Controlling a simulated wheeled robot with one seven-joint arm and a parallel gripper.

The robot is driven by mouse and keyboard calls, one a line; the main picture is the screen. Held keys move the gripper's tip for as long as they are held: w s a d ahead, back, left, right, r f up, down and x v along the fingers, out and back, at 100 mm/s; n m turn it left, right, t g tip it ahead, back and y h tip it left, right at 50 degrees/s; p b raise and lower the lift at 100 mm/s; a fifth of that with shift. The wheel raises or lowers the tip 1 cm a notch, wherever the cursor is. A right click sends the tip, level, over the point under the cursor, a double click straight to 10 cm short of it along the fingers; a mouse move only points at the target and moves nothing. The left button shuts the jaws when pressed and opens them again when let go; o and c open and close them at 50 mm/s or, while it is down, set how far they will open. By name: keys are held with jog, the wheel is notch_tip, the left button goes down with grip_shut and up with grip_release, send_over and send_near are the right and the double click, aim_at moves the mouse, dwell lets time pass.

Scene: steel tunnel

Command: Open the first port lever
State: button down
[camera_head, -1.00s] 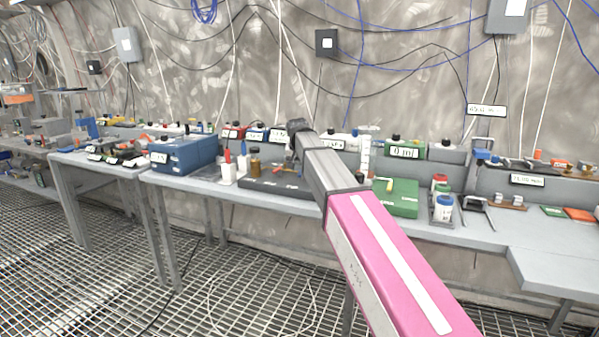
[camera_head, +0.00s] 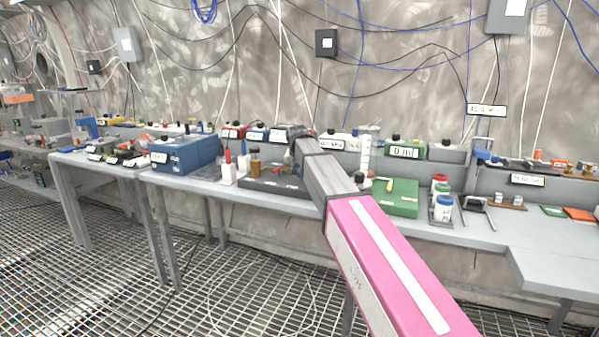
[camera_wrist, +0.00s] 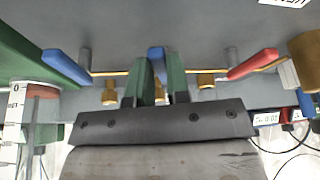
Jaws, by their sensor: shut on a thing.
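In the wrist view, a brass-coloured pipe with several fittings runs across a dark grey base. The lower part of this lever is partly hidden by the fingers. In the head view, my arm hides the gripper and most of the levers.
In the head view, a green box (camera_head: 403,198) and a clear cylinder (camera_head: 366,152) stand right of my arm. A blue box (camera_head: 184,153) stands left on the bench. In the wrist view, a graduated vessel (camera_wrist: 37,101) is close at lower left.

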jog(key=shift+w+a+m+h, duration=0.1)
jog(key=shift+a+m+h, duration=0.25)
jog(key=shift+m, duration=0.5)
jog(key=shift+w+a+m+h, duration=0.1)
jog(key=shift+a+m+h, duration=0.2)
jog(key=shift+m, duration=0.55)
jog(key=c, duration=1.1)
grip_release()
jog(key=shift+s+r, duration=0.1)
jog(key=v, duration=1)
jog(key=shift+r, duration=0.4)
